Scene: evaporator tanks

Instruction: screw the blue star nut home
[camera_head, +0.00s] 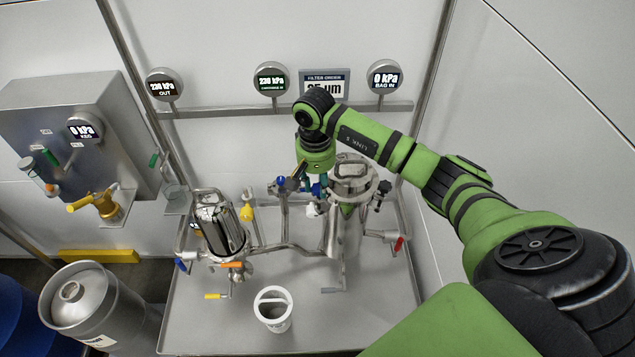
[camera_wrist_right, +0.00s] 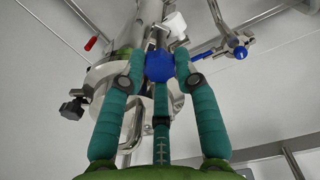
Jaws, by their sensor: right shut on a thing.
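The blue star nut (camera_wrist_right: 158,67) sits between the fingertips of my right gripper (camera_wrist_right: 159,68) in the right wrist view, with a finger on each side and the third finger behind it. That gripper is shut on the nut. The nut is at the steel filter housing (camera_head: 352,178), on the side with the clamp ring. In the head view my right gripper (camera_head: 305,182) is beside the housing's upper left side, small and partly hidden by my wrist. How far the nut is screwed in cannot be seen. My left gripper is not in view.
A black knob (camera_wrist_right: 72,108) sticks out from the clamp ring. A blue-handled valve (camera_wrist_right: 240,52) is close to the fingers. Gauges line the back wall.

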